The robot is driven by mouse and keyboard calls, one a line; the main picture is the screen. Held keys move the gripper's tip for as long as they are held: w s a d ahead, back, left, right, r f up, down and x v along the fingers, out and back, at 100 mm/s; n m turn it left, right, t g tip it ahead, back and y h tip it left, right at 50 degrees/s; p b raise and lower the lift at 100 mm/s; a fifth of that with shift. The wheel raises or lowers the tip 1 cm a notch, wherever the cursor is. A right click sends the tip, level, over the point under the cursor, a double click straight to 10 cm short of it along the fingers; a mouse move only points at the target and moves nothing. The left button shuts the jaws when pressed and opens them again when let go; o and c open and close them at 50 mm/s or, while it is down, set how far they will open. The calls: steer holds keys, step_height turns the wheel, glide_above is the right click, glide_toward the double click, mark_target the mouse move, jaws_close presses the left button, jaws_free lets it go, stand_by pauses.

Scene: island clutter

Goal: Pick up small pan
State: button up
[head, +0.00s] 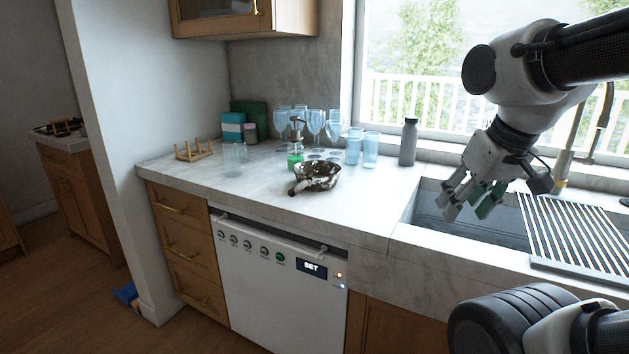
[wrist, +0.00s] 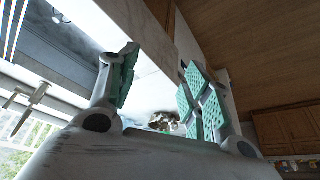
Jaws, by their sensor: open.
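A small dark pan (head: 320,178) with a mottled surface sits on the marble counter, left of the sink. What looks like its short handle points to the lower left. It also shows small and partly hidden behind my gripper in the wrist view (wrist: 164,122). My gripper (head: 470,207) hangs over the sink, well to the right of the pan and apart from it. Its green-padded fingers stand apart in the wrist view (wrist: 160,75), with nothing between them.
A soap dispenser (head: 296,150) stands just behind the pan. Several blue glasses (head: 315,124) and a grey bottle (head: 408,142) stand farther back. A wooden rack (head: 194,150) is at the left. The sink (head: 430,212) has a striped drying rack (head: 575,235). Counter right of the pan is clear.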

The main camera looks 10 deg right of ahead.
steer(key=w+a+f+m+t, duration=0.2)
steer(key=w+m+t, duration=0.15)
steer(key=w, duration=1.15)
steer(key=m+t+y, duration=0.6)
steer(key=m, duration=0.4)
glide_toward(306, 185)
steer(key=shift+r+n+x, duration=0.15)
steer(key=shift+x, duration=0.45)
steer(key=shift+r+n+x, duration=0.1)
steer(key=shift+x, duration=0.45)
steer(key=shift+w+a, duration=0.2)
steer(key=shift+w, duration=0.2)
steer(key=x, duration=0.7)
steer(key=shift+f, duration=0.45)
steer(key=shift+s, duration=0.1)
jaws_close()
steer(key=shift+r, duration=0.1)
